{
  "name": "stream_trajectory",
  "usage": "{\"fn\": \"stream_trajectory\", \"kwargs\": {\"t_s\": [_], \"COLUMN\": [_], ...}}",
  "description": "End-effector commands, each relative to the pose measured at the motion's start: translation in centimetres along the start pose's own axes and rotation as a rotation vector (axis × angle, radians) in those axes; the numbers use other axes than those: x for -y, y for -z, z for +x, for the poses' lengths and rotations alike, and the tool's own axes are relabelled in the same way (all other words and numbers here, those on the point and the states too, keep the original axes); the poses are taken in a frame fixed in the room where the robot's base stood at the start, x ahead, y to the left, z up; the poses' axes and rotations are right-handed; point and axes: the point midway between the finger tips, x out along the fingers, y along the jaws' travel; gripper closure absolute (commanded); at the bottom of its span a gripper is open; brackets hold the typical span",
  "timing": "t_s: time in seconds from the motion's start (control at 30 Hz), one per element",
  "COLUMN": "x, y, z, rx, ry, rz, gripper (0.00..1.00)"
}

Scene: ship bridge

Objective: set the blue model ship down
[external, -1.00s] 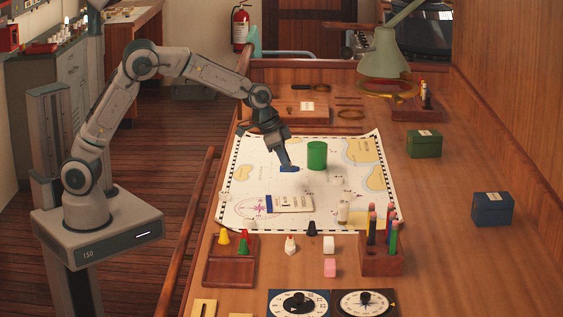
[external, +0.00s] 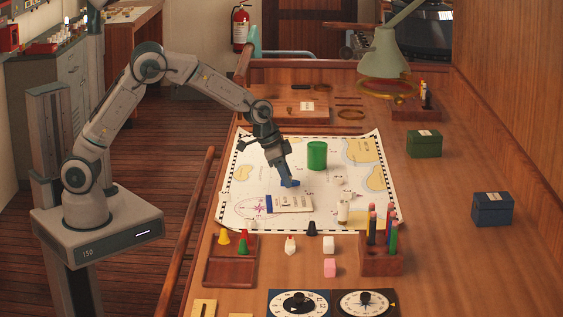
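A small blue model ship (external: 290,183) is at the tip of my gripper (external: 287,177), low over the sea chart (external: 239,182) or touching it; I cannot tell which. My gripper points down and appears shut on the ship, with its fingers hiding part of it. The ship is just behind a cream booklet with a blue spine (external: 292,203) and to the left and in front of the green cylinder (external: 317,155).
A white bottle-like piece (external: 343,212), a black cone (external: 311,229) and a pencil holder (external: 381,262) stand nearby. A wooden tray with cones (external: 229,271) is at the front left. The chart's left half is mostly bare. A desk lamp (external: 388,55) stands at the back.

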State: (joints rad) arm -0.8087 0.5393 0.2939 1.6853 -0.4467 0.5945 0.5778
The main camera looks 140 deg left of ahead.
Motion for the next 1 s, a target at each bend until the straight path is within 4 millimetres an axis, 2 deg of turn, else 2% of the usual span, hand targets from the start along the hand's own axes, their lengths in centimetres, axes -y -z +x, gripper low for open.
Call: {"fn": "stream_trajectory", "kwargs": {"t_s": [0.23, 0.37, 0.8, 1.0], "x": [0.0, 0.0, 0.0, 0.0], "y": [0.1, 0.2, 0.1, 0.1], "z": [-0.2, -1.2, -9.9, -11.9], "rx": [0.000, -0.003, -0.003, -0.001], "ry": [0.000, 0.000, 0.000, 0.000], "rz": [0.000, 0.000, 0.000, 0.000], "gripper": [0.56, 0.56, 0.56, 0.56]}}
